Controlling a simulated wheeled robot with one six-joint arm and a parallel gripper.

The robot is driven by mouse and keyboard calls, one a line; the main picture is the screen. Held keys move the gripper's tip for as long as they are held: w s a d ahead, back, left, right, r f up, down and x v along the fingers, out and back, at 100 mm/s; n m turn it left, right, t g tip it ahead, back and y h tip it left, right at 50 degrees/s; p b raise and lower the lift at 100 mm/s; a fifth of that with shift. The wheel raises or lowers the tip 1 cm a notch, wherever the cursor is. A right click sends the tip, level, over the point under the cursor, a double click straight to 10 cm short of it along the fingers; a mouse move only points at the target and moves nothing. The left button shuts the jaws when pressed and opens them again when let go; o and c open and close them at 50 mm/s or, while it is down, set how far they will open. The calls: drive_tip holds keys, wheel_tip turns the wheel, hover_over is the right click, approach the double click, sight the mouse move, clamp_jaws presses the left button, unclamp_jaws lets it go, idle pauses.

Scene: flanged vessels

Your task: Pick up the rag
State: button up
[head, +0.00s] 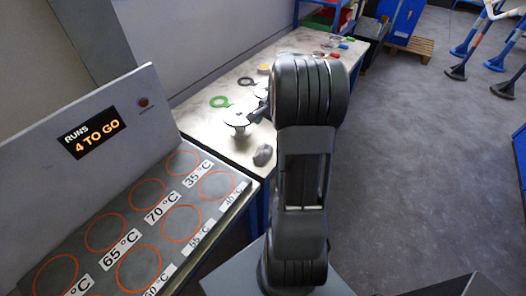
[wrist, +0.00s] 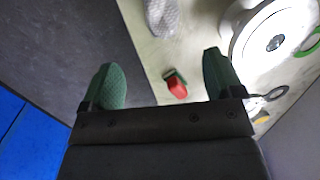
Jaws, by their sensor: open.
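The rag (head: 263,155) is a small crumpled grey lump on the pale tabletop, close to the table's right edge. In the wrist view, what looks like the rag (wrist: 163,15) is a light grey textured bundle, cut off by the top edge. My gripper (wrist: 160,65) is open, with green fingertips spread wide and nothing between them touching either pad. The rag lies beyond the fingertips, roughly in line with the gap. In the head view my arm hides most of the gripper.
A white flanged vessel (head: 238,118) stands close to the rag; it also shows in the wrist view (wrist: 270,42). A green ring (head: 220,101) lies behind it. A small red-and-green item (wrist: 175,85) lies on the table. A panel with orange-ringed, temperature-labelled spots (head: 150,215) is at left.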

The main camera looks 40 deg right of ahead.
hover_over(263, 150)
drive_tip(key=s+d, duration=0.1)
wheel_tip(263, 150, down, 8)
drive_tip(key=shift+f+p, duration=0.15)
drive_tip(key=shift+p, duration=0.3)
drive_tip(key=shift+w+a+f+p, duration=0.15)
drive_tip(key=shift+f+p, duration=0.1)
drive_tip(key=shift+f, duration=0.65)
drive_tip(key=shift+w+a+f+p, duration=0.15)
drive_tip(key=shift+f+p, duration=0.15)
drive_tip(key=shift+f, duration=0.55)
drive_tip(key=shift+w+a+f+p, duration=0.15)
drive_tip(key=shift+f+p, duration=0.1)
drive_tip(key=shift+f, duration=0.65)
drive_tip(key=c, duration=1)
drive_tip(key=shift+r, duration=0.1)
